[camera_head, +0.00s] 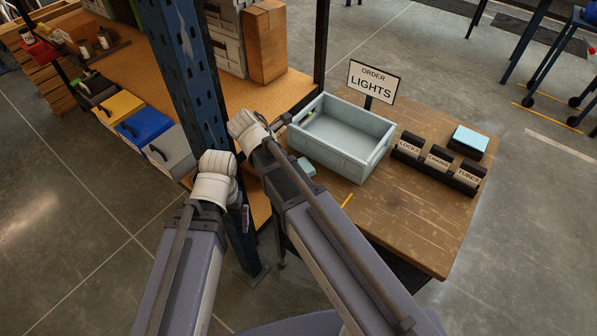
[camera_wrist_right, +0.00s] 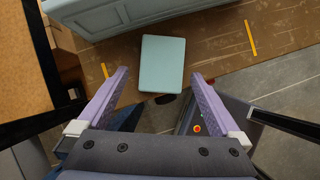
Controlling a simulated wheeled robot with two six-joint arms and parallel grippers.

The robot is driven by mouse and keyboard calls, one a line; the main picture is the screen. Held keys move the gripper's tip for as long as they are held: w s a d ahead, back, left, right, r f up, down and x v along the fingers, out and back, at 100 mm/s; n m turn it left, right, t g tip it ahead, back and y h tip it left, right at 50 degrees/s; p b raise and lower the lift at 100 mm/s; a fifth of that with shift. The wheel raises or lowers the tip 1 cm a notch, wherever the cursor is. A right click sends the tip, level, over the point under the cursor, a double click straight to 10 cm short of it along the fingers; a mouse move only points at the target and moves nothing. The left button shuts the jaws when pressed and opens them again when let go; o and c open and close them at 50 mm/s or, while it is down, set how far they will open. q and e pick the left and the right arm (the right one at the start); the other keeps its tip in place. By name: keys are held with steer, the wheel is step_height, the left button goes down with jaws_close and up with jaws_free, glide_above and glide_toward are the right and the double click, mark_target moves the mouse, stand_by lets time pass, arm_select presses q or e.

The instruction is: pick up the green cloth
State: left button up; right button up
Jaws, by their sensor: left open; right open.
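A folded pale blue-green cloth (camera_wrist_right: 161,64) lies flat near the edge of the wooden table (camera_head: 440,245). In the head view the cloth (camera_head: 307,167) is small and partly hidden behind my right arm. My right gripper (camera_wrist_right: 160,73) is open and empty, with its two purple fingers left and right of the cloth's near end in the picture; contact is not visible. In the head view its fingers are mostly hidden by the wrist. My left gripper (camera_head: 244,216) is open by the blue post, with no object seen in it.
A pale blue-grey tray (camera_head: 340,140) stands just behind the cloth. A sign reading ORDER LIGHTS (camera_head: 373,82), labelled black bins (camera_head: 438,160) and a light blue stack (camera_head: 470,139) are farther right. A blue post (camera_head: 185,70) stands close left. The table's front right is clear.

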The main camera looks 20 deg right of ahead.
steer(key=b+x, duration=0.3)
steer(key=x, duration=0.2)
steer(key=shift+s+b, duration=0.1)
steer(key=shift+b, duration=0.3)
steer(key=shift+r, duration=0.15)
steer(key=shift+c, duration=0.2)
steer(key=c, duration=1.2)
steer(key=shift+c, duration=0.2)
steer(key=shift+r, duration=0.1)
step_height(320, 180, up, 18)
steer(key=p, duration=1.8)
